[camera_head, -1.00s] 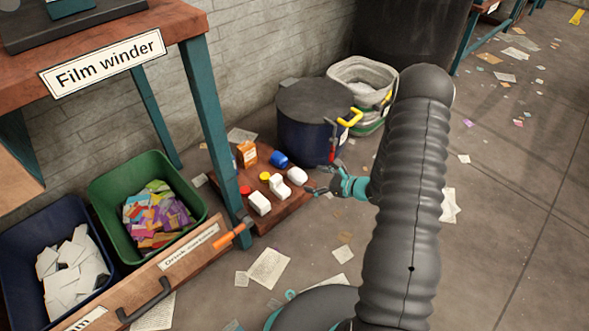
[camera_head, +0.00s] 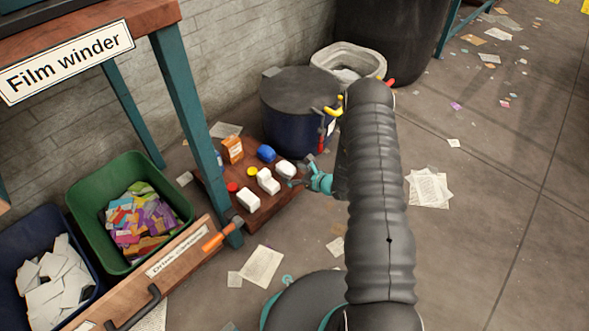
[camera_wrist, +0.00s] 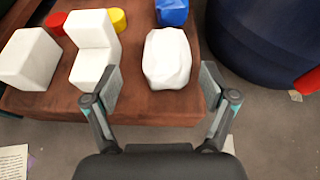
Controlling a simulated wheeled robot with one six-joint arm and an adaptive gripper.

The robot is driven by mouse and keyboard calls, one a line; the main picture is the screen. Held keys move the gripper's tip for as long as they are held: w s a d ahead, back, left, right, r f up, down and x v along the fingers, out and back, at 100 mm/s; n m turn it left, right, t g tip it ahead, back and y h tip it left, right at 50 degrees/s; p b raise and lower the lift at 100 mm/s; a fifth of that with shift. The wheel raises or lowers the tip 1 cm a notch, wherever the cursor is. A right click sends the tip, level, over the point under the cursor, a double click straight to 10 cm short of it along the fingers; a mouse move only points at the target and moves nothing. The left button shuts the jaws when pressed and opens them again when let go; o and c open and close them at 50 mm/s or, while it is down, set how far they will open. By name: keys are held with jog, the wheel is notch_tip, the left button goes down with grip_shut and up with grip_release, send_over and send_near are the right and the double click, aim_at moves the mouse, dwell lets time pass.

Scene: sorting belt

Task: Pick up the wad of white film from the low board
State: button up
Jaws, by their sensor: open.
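The wad of white film (camera_wrist: 168,58) is a rounded, creased white lump lying on the low board (camera_wrist: 150,115), near its front right edge in the wrist view. The wad also shows in the head view (camera_head: 285,169) at the right end of the white items. My gripper (camera_wrist: 160,92) is open and empty, its two fingers spread on either side of the space just in front of the wad. In the head view my gripper (camera_head: 300,177) is just right of the wad, partly hidden by my arm.
Beside the wad stand an L-shaped white block (camera_wrist: 95,50), a white box (camera_wrist: 30,60), red and yellow caps and a blue item (camera_wrist: 172,12). A dark blue drum (camera_wrist: 265,40) is close on the right. An orange carton (camera_head: 232,149) stands at the back.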

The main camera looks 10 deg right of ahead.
aim_at(285, 168)
jog(key=shift+w+f, duration=0.15)
jog(key=shift+w, duration=0.05)
jog(key=x, duration=0.5)
jog(key=shift+w+d+b, duration=0.15)
jog(key=shift+d+b, duration=0.05)
jog(key=shift+b, duration=0.2)
jog(key=c, duration=0.9)
